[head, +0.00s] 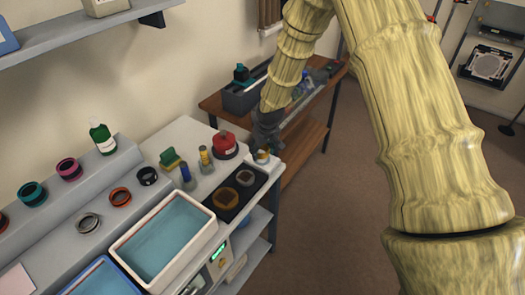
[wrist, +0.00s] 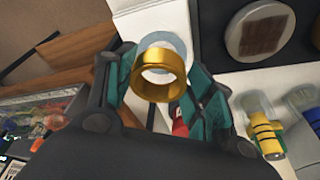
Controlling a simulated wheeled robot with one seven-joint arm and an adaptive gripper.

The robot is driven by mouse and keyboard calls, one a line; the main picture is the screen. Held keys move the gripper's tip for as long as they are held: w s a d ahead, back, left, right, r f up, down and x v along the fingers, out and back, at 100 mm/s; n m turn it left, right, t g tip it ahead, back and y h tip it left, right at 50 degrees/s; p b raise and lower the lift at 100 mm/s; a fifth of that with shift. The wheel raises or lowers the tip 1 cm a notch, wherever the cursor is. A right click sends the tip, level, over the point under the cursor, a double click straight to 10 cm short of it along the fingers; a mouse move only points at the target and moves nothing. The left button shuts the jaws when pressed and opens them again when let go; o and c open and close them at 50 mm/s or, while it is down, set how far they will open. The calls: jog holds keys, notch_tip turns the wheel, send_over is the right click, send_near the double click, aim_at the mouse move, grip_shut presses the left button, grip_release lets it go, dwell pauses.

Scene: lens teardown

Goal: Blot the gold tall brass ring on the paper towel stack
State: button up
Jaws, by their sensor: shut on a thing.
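The gold brass ring (wrist: 160,76) is held between the green-padded fingers of my gripper (wrist: 160,88) in the wrist view. Its open end faces the camera. In the head view my gripper (head: 266,138) is at the far right corner of the bench, and the ring (head: 262,156) shows small under it. A white pad (wrist: 150,22), which looks like the paper towel stack, lies behind the ring, with a pale blue-grey round patch (wrist: 172,41) on it. I cannot tell whether the ring touches the pad.
A black tray (head: 238,212) with round pieces lies beside the gripper. A red can (head: 224,145) and small yellow and blue bottles (head: 205,158) stand close by. A white-rimmed basin (head: 205,226) of blue liquid is nearer. A wooden side table (head: 312,135) stands behind.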

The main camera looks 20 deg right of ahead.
jog(key=shift+r+p, duration=0.8)
jog(key=shift+r, duration=0.75)
